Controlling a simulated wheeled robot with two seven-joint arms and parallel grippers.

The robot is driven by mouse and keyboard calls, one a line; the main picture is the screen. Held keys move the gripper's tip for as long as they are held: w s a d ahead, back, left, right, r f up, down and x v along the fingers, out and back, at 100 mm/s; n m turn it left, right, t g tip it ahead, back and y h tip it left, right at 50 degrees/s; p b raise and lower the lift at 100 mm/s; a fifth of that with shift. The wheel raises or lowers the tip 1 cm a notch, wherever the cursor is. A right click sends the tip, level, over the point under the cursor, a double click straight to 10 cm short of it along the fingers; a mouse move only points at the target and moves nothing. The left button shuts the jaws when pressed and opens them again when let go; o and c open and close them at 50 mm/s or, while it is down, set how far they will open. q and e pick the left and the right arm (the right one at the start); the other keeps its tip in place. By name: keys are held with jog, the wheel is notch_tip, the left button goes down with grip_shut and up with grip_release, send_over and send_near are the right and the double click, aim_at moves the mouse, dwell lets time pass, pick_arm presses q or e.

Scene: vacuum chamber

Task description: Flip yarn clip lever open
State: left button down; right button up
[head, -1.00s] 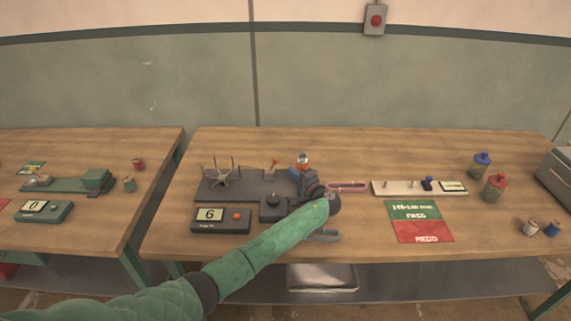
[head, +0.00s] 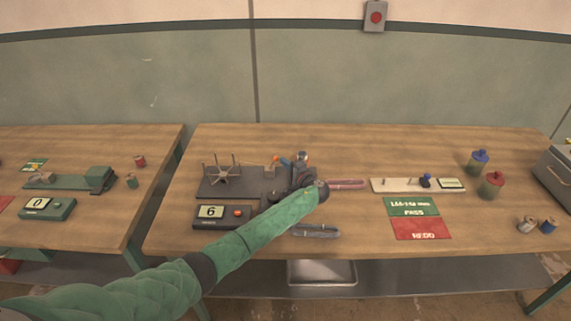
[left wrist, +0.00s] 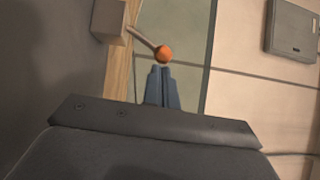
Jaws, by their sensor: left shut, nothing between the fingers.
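The clip lever shows in the left wrist view as a thin rod with an orange ball tip (left wrist: 163,54), tilted out from a grey-brown block (left wrist: 109,20). In the head view the orange tip (head: 277,160) is at the right end of the dark winder base (head: 245,184). My left gripper (head: 286,162) is shut and empty, its fingertips close beside the ball. In the wrist view its blue-grey fingers (left wrist: 161,72) point at the ball, just below it; I cannot tell whether they touch. My left wrist hides part of the base's right end. My right gripper is out of view.
A counter reading 6 (head: 222,216) stands in front of the base, which carries a pronged reel (head: 222,174). Right of my wrist lie a pink yarn loop (head: 347,184), a white gauge board (head: 400,186) and a green-red card (head: 419,219). A grey tool (head: 316,231) lies near the front edge.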

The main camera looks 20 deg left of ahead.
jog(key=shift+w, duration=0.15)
